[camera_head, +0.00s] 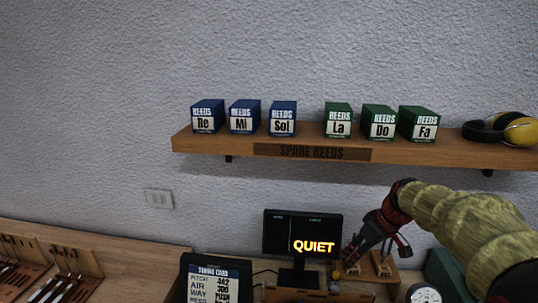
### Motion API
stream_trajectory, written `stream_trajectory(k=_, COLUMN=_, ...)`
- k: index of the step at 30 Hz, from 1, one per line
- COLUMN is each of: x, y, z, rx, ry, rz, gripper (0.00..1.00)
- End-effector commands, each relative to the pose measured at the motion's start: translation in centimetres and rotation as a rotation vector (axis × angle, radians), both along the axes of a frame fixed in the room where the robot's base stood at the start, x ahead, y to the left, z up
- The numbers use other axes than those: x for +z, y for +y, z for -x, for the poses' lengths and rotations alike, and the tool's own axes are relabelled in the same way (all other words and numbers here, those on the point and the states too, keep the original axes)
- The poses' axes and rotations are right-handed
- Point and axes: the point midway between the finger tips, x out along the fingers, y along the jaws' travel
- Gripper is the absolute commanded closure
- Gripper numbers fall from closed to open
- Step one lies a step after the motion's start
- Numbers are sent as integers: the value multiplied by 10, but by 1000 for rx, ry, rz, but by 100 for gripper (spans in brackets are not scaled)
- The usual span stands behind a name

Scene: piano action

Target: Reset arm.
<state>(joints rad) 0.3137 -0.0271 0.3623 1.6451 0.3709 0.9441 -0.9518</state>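My arm comes in from the lower right in a yellow-green padded sleeve. My gripper (377,255) is dark with red parts and points down, in front of the bench just right of the monitor. Its two fingers look spread apart, with nothing seen between them but the wooden pieces behind. The monitor (303,235) is black and shows "QUIET" in orange letters. My gripper overlaps its right edge in the picture; I cannot tell the gap in depth.
A wall shelf (213,143) marked "SPARE REEDS" holds several blue and green boxes, with yellow ear muffs (519,129) at its right end. A tuning card (215,279), tool racks (75,262) and a round dial (424,293) are below.

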Motion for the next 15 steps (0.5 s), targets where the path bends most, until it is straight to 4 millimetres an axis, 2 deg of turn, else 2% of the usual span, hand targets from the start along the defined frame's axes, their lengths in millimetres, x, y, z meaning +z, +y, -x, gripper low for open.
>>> stream_trajectory(k=3, x=-23, y=-1, z=21, rx=-140, ry=84, rz=-28, gripper=64)
stream_trajectory(k=6, x=-31, y=0, z=51, rx=-269, ry=142, rz=-36, gripper=64)
stream_trajectory(k=15, x=-13, y=34, z=161, rx=-538, ry=175, rz=-3, gripper=64)
